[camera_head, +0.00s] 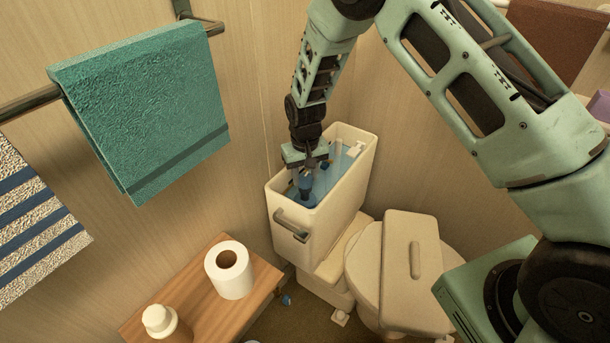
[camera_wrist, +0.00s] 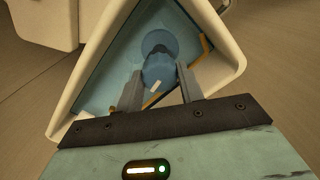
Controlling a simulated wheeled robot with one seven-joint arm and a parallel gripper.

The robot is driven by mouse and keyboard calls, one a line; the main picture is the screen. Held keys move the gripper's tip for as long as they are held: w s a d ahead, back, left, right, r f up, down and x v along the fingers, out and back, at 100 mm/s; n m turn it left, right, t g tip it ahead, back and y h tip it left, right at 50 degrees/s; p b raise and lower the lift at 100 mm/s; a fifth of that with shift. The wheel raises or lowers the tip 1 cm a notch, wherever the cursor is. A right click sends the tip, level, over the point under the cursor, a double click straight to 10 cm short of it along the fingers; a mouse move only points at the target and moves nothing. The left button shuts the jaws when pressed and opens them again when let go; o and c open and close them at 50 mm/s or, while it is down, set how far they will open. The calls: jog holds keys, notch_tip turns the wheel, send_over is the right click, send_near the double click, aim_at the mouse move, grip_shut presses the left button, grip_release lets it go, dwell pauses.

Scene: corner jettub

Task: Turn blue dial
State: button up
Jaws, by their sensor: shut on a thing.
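The blue dial (camera_wrist: 158,70) stands inside the open toilet tank (camera_head: 280,198), which holds water. In the wrist view the dial has a rounded blue body with a white mark, and a wider blue part beyond it. My gripper (camera_wrist: 158,88) reaches down into the tank from above, with one finger on each side of the dial, shut on it. In the head view the blue dial (camera_head: 305,188) shows just under my gripper (camera_head: 307,170). My fingers partly cover it there.
The tank walls (camera_wrist: 225,35) stand close around my gripper. An orange-brown rod (camera_wrist: 203,50) lies beside the dial. The closed toilet lid (camera_head: 400,270) is to the right. A wooden table (camera_head: 205,300) holds a paper roll (camera_head: 230,270) and a bottle (camera_head: 160,322). A green towel (camera_head: 145,110) hangs at left.

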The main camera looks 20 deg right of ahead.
aim_at(305, 177)
jog(key=shift+n, duration=1.2)
jog(key=o, duration=1)
jog(key=shift+r, duration=0.1)
notch_tip(305, 177, up, 17)
jog(key=b, duration=0.1)
jog(key=shift+r, duration=0.1)
